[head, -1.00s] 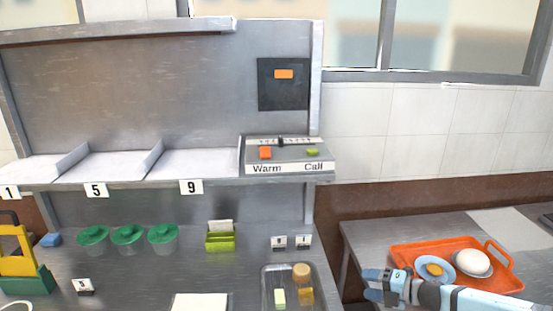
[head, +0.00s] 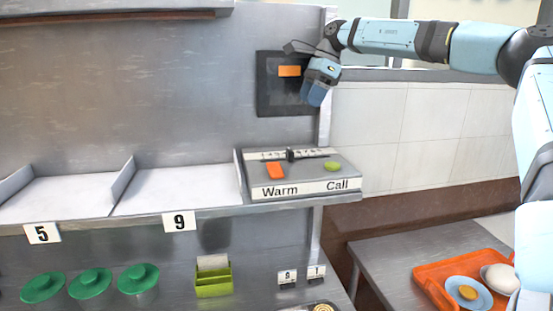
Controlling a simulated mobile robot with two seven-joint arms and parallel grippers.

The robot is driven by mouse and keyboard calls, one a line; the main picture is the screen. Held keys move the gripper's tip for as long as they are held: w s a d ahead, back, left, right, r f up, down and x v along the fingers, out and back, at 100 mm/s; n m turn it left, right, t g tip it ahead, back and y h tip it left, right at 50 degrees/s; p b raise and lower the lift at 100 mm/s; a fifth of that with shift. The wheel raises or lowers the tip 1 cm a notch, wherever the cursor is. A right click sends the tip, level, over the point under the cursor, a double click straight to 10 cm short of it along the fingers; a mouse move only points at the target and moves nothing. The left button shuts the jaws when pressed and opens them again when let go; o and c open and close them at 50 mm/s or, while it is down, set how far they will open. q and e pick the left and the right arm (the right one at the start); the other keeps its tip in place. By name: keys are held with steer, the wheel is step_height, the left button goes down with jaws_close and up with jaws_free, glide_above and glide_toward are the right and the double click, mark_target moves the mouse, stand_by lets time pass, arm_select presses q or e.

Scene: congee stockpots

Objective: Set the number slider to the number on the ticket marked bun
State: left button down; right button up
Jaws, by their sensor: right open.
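The number slider (head: 290,155) is a black knob on a pale numbered strip atop the grey control box (head: 310,187). The knob sits near the strip's middle; the numbers are too small to read. An orange button above "Warm" and a green one above "Call" are on the same box. My right gripper (head: 314,96) is open, above the box, in front of the right edge of the black panel (head: 270,98). No ticket legibly marked bun shows. An orange piece (head: 289,71) is on the panel, and a pale card (head: 213,262) stands in the green holder (head: 212,282).
The shelf (head: 190,185) left of the box is empty, with dividers and labels 5 and 9. Green-lidded pots (head: 90,283) and two small number tags (head: 287,277) are below. An orange tray (head: 430,285) with an egg and a blue plate is at lower right.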

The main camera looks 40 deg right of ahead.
mark_target(290, 150)
steer(key=x, duration=1.4)
steer(key=shift+s+d+f, duration=0.1)
steer(key=shift+s+f, duration=0.15)
steer(key=shift+f, duration=0.2)
steer(key=shift+c, duration=0.4)
